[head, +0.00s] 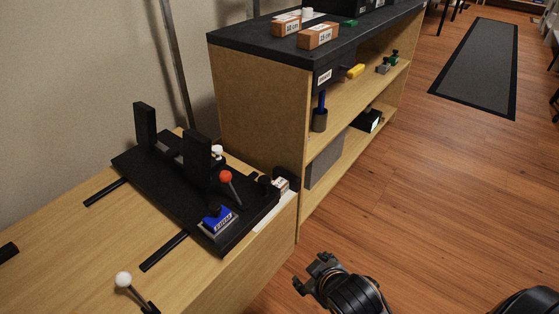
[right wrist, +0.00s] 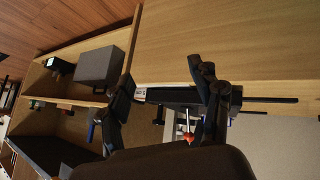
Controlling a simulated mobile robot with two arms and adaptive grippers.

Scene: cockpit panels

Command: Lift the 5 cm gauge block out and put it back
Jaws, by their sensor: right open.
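A small block with a white label and an orange-brown edge (head: 281,185) sits at the right end of the black fixture (head: 235,240) on the wooden bench; its label is too small to read surely. It also shows in the right wrist view (right wrist: 140,95), between the fingers but beyond them. My right gripper (head: 315,278) is open and empty, off the bench's right edge and apart from the block. Its spread fingers (right wrist: 163,103) frame the bench edge in the right wrist view. My left gripper is not in view.
The fixture carries black uprights (head: 197,160), a red-knobbed lever (head: 226,177) and a blue labelled part (head: 217,218). A white-knobbed lever (head: 123,279) stands at front left. Two labelled brown blocks (head: 318,36) lie on the shelf unit's dark top (head: 250,42).

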